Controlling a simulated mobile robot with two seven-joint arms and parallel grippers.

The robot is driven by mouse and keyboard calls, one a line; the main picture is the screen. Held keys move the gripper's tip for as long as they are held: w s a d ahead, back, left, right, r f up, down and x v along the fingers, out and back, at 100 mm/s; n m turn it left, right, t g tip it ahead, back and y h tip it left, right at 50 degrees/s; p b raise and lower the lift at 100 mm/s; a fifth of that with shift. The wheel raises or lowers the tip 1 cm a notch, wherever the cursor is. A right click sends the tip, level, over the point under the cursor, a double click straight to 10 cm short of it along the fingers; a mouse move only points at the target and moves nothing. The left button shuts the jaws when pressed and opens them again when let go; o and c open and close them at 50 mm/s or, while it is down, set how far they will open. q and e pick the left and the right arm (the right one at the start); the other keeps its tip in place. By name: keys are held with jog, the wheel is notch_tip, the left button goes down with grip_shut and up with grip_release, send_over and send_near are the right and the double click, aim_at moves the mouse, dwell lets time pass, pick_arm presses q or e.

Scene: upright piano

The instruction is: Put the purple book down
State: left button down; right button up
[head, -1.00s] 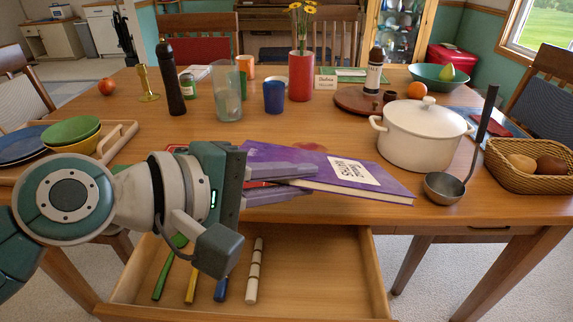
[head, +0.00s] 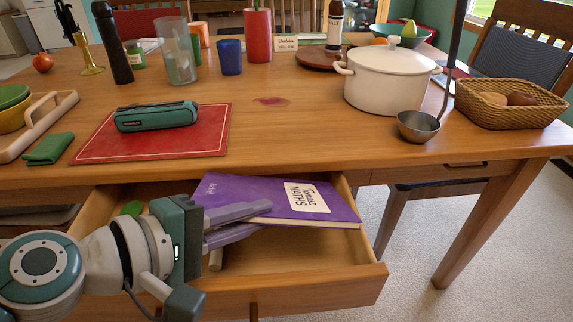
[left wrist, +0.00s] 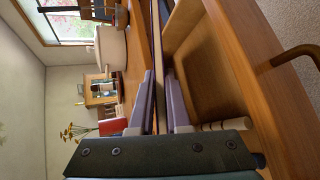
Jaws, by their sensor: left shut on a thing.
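The purple book (head: 275,200), with a white label on its cover, is in my left gripper (head: 238,222) in the head view. The fingers are shut on its left edge. The book is over the open drawer (head: 310,268), close to the table's front edge; I cannot tell whether it touches the drawer. In the left wrist view the book shows edge-on (left wrist: 158,70) between the two fingers (left wrist: 160,105). My right gripper is not in view.
On the table (head: 300,135) are a red mat (head: 90,148) with a teal pencil case (head: 156,115), a white pot (head: 390,80), a ladle (head: 418,125) and a bread basket (head: 510,103). A cylindrical striped stick (head: 215,260) lies in the drawer under my gripper.

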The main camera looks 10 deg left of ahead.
pick_arm(q)
notch_tip(320, 180, down, 3)
jog(key=shift+f+b, duration=0.1)
jog(key=shift+b, duration=0.65)
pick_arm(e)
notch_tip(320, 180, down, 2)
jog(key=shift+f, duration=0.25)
pick_arm(q)
jog(key=shift+f+b, duration=0.65)
jog(key=shift+b, duration=0.05)
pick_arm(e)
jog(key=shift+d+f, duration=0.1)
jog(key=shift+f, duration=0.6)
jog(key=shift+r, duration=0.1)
pick_arm(q)
jog(key=c, duration=0.9)
grip_release()
